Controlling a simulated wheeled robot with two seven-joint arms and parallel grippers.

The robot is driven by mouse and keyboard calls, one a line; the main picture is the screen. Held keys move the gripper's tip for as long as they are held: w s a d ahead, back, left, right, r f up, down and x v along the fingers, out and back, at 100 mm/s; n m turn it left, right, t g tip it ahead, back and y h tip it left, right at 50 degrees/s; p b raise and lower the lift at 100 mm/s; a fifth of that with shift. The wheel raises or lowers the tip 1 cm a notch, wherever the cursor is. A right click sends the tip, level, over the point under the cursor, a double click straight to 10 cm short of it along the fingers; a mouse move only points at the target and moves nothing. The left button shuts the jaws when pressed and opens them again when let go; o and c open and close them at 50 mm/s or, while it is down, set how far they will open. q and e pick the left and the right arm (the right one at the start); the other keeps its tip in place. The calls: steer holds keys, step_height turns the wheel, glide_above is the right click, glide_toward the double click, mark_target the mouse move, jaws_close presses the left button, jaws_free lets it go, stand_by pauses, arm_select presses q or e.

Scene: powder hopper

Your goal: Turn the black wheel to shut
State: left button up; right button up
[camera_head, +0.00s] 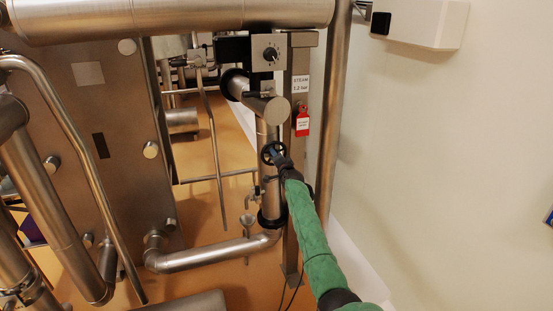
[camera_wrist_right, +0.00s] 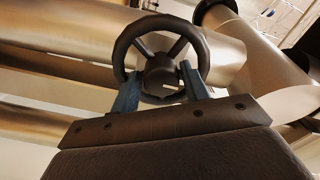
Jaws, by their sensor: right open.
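The black wheel (camera_head: 268,152) is a small spoked handwheel on the vertical steel pipe in the middle of the head view. In the right wrist view the wheel (camera_wrist_right: 160,32) fills the upper middle, with spokes and a round hub. My right gripper (camera_head: 277,157) reaches it from below right, at the end of the green-sleeved arm. In the wrist view its two blue fingers (camera_wrist_right: 160,84) stand apart on either side of the hub, overlapping the lower rim. I cannot tell whether they touch the wheel. My left gripper is not in view.
A steel post (camera_head: 298,80) with a steam label and a red tag (camera_head: 303,122) stands just right of the wheel. A control box with a dial (camera_head: 270,53) is above. A bent pipe (camera_head: 215,255) runs below. Pale wall fills the right side.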

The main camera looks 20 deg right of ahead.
steer(key=shift+s, duration=0.1)
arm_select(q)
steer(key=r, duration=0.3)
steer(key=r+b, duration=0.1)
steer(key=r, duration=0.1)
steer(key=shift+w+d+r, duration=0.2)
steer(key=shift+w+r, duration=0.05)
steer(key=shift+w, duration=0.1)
arm_select(e)
steer(key=s, duration=0.7)
steer(key=shift+s+d, duration=0.15)
steer(key=shift+s, duration=0.15)
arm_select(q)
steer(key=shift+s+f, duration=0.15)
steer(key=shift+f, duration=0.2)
arm_select(e)
steer(key=shift+f, duration=0.1)
